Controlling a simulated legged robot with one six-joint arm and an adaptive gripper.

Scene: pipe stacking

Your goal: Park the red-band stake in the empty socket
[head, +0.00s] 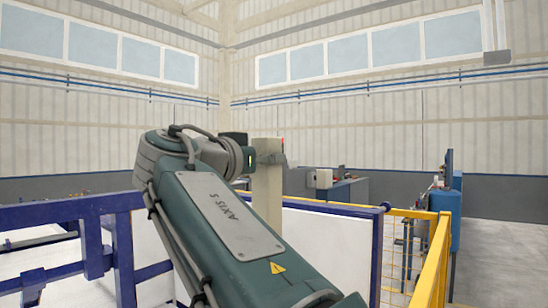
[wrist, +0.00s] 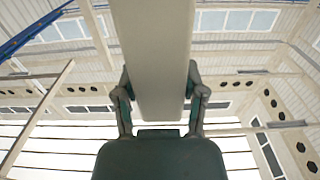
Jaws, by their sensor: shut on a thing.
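My gripper (head: 270,158) is shut on a pale beige, square-sided stake (head: 267,200), near its top end. The stake stands upright in the head view, and its lower end is hidden behind my arm. A small red spot shows at the stake's upper right edge; I cannot tell whether it is the red band. In the wrist view the stake (wrist: 153,40) runs between the two fingers of my gripper (wrist: 158,82), one on each side. No socket can be made out in either view.
A dark blue railing (head: 60,212) stands at the left, with white panels (head: 330,245) behind my arm. A yellow railing (head: 432,262) stands at the right front. Beyond it are a blue machine (head: 444,215) and a grey cabinet (head: 345,194). Floor at far right is clear.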

